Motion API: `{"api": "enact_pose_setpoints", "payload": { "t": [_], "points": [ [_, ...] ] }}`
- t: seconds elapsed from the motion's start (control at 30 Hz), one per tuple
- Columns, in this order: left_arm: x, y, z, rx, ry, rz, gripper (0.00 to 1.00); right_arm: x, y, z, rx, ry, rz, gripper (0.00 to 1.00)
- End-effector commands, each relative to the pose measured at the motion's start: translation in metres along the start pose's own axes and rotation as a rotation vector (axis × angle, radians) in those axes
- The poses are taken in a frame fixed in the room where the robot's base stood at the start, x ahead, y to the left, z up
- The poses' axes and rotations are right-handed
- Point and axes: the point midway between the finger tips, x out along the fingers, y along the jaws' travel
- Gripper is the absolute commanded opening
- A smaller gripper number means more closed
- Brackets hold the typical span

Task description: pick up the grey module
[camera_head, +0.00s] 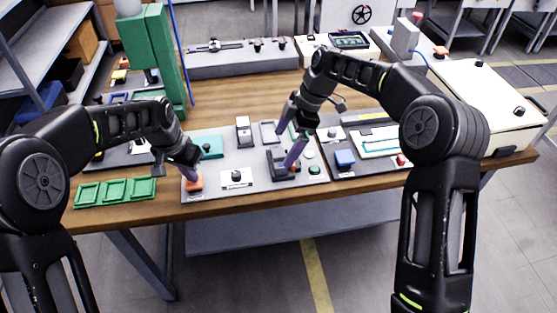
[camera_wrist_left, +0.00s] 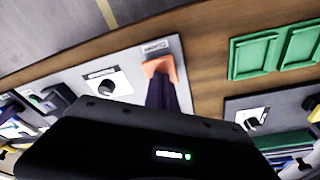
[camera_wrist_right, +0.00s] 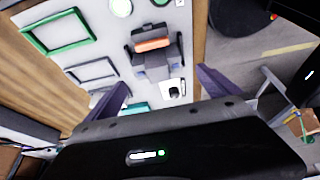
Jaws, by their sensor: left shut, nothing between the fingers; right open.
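The grey module (camera_head: 277,162) looks like a dark grey block on the light grey panel, right of the panel's middle. In the right wrist view it shows as a grey block (camera_wrist_right: 157,66) with an orange piece at one end. My right gripper (camera_head: 289,140) is open above it, with purple fingers spread and nothing between them. In the head view, one finger partly covers the block. My left gripper (camera_head: 191,173) is shut and empty, its fingertips at an orange-red block (camera_head: 193,184) near the panel's left front corner. I cannot tell whether they touch it.
The light grey panel (camera_head: 256,183) also carries a black knob (camera_head: 236,177), a teal block (camera_head: 208,147) and empty frames (camera_wrist_right: 57,33). Green trays (camera_head: 115,190) lie at the left. A second panel with a blue block (camera_head: 344,158) is at the right. A green column (camera_head: 150,50) stands behind.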

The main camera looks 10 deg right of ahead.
Motion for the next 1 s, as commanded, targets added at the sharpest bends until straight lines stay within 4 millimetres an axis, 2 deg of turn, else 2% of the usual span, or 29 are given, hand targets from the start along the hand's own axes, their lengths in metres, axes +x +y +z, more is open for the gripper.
{"api": "enact_pose_setpoints", "payload": {
  "t": [0.33,0.7,1.0],
  "points": [
    [0.001,0.0,0.0,0.0,-0.001,0.0,0.0,0.004,0.0,0.0,0.0,0.0,-0.001,1.0],
    [0.001,0.0,0.0,0.0,-0.001,0.0,0.0,0.05,0.002,0.0,-0.001,-0.001,-0.002,1.0],
    [0.001,0.0,0.0,0.0,0.0,0.0,0.0,0.053,0.003,0.0,-0.001,-0.001,0.0,1.0]
  ]
}}
